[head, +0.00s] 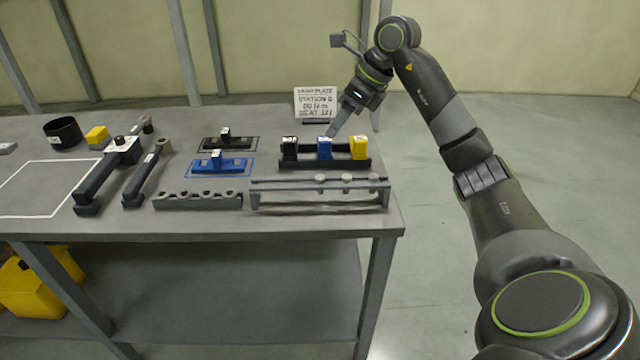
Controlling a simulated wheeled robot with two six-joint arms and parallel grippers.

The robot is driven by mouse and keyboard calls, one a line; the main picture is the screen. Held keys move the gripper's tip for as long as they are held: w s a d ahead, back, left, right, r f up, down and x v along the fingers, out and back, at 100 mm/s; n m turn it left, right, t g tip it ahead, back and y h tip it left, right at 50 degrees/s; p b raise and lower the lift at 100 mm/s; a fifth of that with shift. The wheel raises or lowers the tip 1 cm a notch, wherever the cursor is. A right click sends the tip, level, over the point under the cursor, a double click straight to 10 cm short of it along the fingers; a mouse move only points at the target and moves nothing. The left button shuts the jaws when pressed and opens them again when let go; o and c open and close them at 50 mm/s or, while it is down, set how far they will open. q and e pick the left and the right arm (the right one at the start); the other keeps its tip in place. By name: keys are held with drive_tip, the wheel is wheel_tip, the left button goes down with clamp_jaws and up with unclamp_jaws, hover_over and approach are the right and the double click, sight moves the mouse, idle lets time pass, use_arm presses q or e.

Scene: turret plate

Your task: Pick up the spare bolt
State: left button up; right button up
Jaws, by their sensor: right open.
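I cannot single out the spare bolt with certainty. A grey rail rack (262,198) at the table's front right carries several small round pale heads, perhaps bolts (320,178). A low dark holder with several notches (198,201) lies left of it. My right gripper (334,128) is above the back right of the table, beside the blue block (324,149) and the sign. It is open, points down and holds nothing that I can see. My left gripper is not in view.
A dark rack (330,164) holds black, blue and yellow blocks. A sign (316,103) stands behind it. A blue plate (222,166), a black plate (215,144), long dark tools (108,172), a black cup (63,133) and a yellow block (97,136) are further left. A white-outlined area (35,188) is clear.

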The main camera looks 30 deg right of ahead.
drive_tip(key=s+d+r+h, duration=0.1)
drive_tip(key=d, duration=0.2)
drive_tip(key=b, duration=0.4)
approach(321, 177)
drive_tip(key=shift+w+a+f+m+g+p, duration=0.1)
drive_tip(key=shift+w+f+m+g+p, duration=0.1)
drive_tip(key=shift+w, duration=0.15)
drive_tip(key=shift+w+a+f+m+g+p, duration=0.1)
drive_tip(key=shift+w+a+f+g+p, duration=0.1)
drive_tip(key=shift+w, duration=0.1)
drive_tip(key=p+x, duration=0.1)
drive_tip(key=x, duration=0.4)
drive_tip(key=shift+s+f+p, duration=0.15)
drive_tip(key=shift+f+p, duration=0.15)
drive_tip(key=shift+f, duration=0.45)
clamp_jaws()
